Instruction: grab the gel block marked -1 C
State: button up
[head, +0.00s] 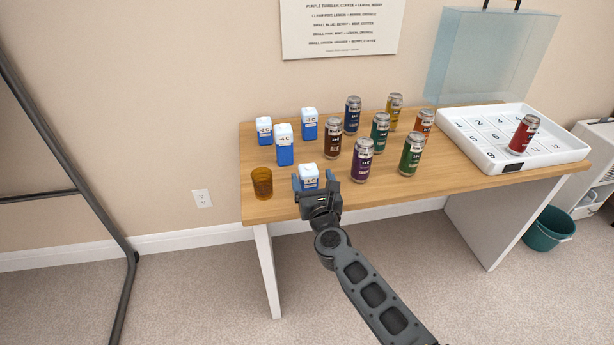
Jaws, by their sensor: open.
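Several blue gel blocks with white tops stand on the wooden table (462,182). The nearest gel block (309,173) is at the front, its lower part hidden by my gripper; its label is small and seems to read -1 C. A taller gel block (284,146) behind it seems to read -4 C. Two more, a left gel block (264,132) and a back gel block (309,125), have labels too small to read surely. My gripper (314,181) is open, with its fingers to either side of the nearest block in this view. I cannot tell whether they touch it.
An amber cup (262,183) stands left of my gripper. A purple can (362,160) stands close on the right, a brown can (333,138) behind, with several more cans beyond. A white numbered tray (473,150) holding a red can (523,134) is at the right.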

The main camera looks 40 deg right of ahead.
jog(key=shift+x, duration=1.5)
jog(key=c, duration=1.1)
jog(key=shift+c, duration=0.2)
jog(key=shift+r, duration=0.1)
